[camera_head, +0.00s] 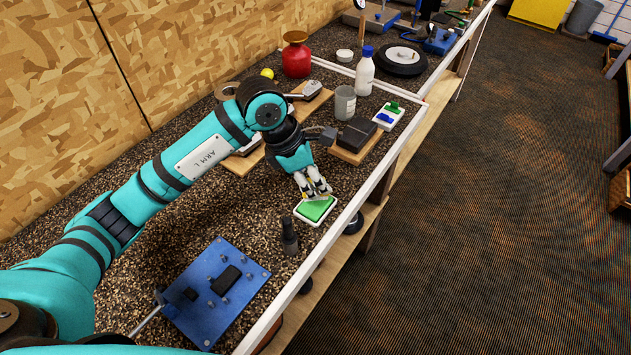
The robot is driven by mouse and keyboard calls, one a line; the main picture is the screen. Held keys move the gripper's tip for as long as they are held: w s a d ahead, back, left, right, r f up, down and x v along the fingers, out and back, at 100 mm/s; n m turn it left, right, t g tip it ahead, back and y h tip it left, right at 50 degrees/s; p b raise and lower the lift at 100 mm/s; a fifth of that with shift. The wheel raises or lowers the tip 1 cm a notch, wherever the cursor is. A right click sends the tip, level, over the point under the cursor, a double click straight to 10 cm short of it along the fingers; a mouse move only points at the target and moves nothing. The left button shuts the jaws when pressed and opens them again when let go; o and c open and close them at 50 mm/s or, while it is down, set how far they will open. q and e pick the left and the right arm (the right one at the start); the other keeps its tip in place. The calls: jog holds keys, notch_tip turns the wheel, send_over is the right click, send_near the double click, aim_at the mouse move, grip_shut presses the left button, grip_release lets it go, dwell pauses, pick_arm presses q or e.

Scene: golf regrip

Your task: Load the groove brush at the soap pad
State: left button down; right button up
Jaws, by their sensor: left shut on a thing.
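The soap pad (315,209) is a bright green pad in a white tray, lying on the bench near its front edge. My left gripper (317,192) points down just over the pad's back edge. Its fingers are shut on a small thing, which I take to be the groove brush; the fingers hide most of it. I cannot tell whether the brush touches the green surface. My right gripper is not in view.
A dark bottle (289,236) stands just left of the pad. A blue fixture plate (217,290) lies nearer. Behind are a dark block on a wooden board (356,145), a grey cup (344,103), a white bottle (365,72) and a red vase (296,55). A white rail (330,238) edges the bench.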

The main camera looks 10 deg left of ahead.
pick_arm(q)
jog(key=shift+r+p, duration=0.9)
jog(key=shift+r, duration=1.25)
